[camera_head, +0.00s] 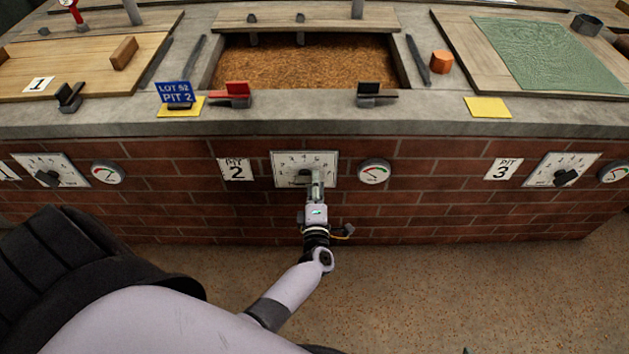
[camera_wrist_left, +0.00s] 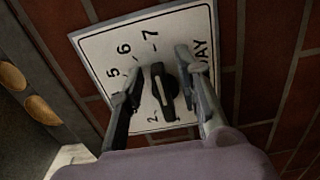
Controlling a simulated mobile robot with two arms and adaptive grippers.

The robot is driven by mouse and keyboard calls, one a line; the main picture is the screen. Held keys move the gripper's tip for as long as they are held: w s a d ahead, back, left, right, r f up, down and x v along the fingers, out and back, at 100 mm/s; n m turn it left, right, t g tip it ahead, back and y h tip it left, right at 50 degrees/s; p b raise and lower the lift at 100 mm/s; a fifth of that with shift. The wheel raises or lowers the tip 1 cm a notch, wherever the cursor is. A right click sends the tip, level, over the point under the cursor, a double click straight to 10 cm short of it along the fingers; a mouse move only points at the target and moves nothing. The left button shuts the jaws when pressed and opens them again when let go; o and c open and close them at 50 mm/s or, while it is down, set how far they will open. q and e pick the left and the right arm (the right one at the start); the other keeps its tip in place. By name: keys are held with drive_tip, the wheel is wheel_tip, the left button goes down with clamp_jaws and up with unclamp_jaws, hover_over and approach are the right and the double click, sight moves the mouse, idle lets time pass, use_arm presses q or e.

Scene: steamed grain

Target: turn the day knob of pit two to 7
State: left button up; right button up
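The white day-dial plate of pit two (camera_head: 290,160) is on the brick wall beside the "PIT 2" sign (camera_head: 235,169). In the left wrist view the plate (camera_wrist_left: 100,45) looks tilted, with 2, 5, 6, 7 and part of "DAY" readable. Its black bar-shaped knob (camera_wrist_left: 163,88) lies between my left gripper's fingers; I cannot tell which mark it points to. My left gripper (camera_head: 317,178) is at the plate, its fingers open (camera_wrist_left: 160,90) on either side of the knob, with gaps showing. In the head view the gripper partly hides the knob. My right gripper is not in view.
A round gauge (camera_head: 374,172) is just right of the plate. Other dials, for pit three (camera_head: 562,170) and at the left (camera_head: 50,171), sit along the wall. Above are a concrete ledge (camera_head: 440,115), a blue "LOT 52 PIT 2" sign (camera_head: 174,93) and an open grain pit (camera_head: 310,66).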

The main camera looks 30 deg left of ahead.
use_arm(q)
drive_tip(key=v, duration=1)
drive_tip(key=shift+s, duration=0.4)
drive_tip(key=shift+d, duration=0.1)
